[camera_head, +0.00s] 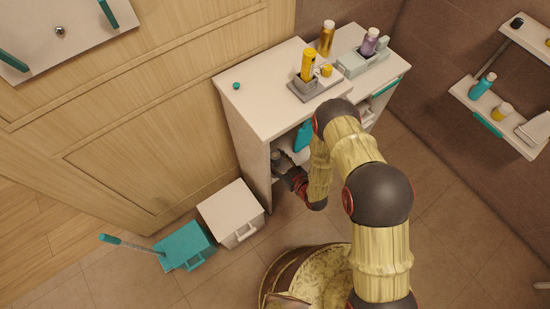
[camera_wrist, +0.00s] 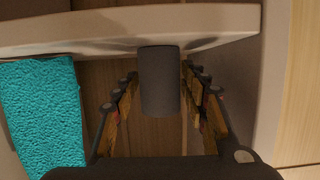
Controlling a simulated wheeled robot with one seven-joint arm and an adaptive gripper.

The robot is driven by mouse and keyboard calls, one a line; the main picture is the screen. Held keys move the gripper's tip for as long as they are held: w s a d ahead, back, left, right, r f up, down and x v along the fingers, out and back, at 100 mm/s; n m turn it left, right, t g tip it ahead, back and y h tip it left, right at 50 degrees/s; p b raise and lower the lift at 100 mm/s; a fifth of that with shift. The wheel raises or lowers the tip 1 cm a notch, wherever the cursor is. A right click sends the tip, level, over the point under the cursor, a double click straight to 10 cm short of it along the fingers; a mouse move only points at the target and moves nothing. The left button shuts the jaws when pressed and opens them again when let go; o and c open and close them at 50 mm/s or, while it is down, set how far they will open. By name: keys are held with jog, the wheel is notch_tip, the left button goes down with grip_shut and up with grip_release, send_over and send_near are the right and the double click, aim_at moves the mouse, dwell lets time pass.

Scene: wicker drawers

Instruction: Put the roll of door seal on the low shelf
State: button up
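In the wrist view, a dark grey cylinder (camera_wrist: 160,82), which I take for the roll of door seal, sits between the two fingers of my gripper (camera_wrist: 158,75). The fingertips lie close along both its sides, and the gripper looks shut on it. In the head view, my gripper (camera_head: 287,170) is at the open front of the white cabinet (camera_head: 248,143), with a dark grey end (camera_head: 277,156) at its tip. A pale shelf edge (camera_wrist: 100,29) crosses just beyond the cylinder in the wrist view. The low shelf is mostly hidden by the cabinet and my arm.
A teal textured thing (camera_wrist: 43,110) shows at left in the wrist view. Bottles and a tray (camera_head: 364,62) stand on top.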

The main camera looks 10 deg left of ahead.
jog(key=shift+o, duration=0.7)
jog(key=shift+d+r, duration=0.1)
jog(key=shift+r, duration=0.15)
jog(key=p+v, duration=0.3)
jog(key=v, duration=0.8)
jog(key=shift+s+d, duration=0.2)
jog(key=shift+s, duration=0.1)
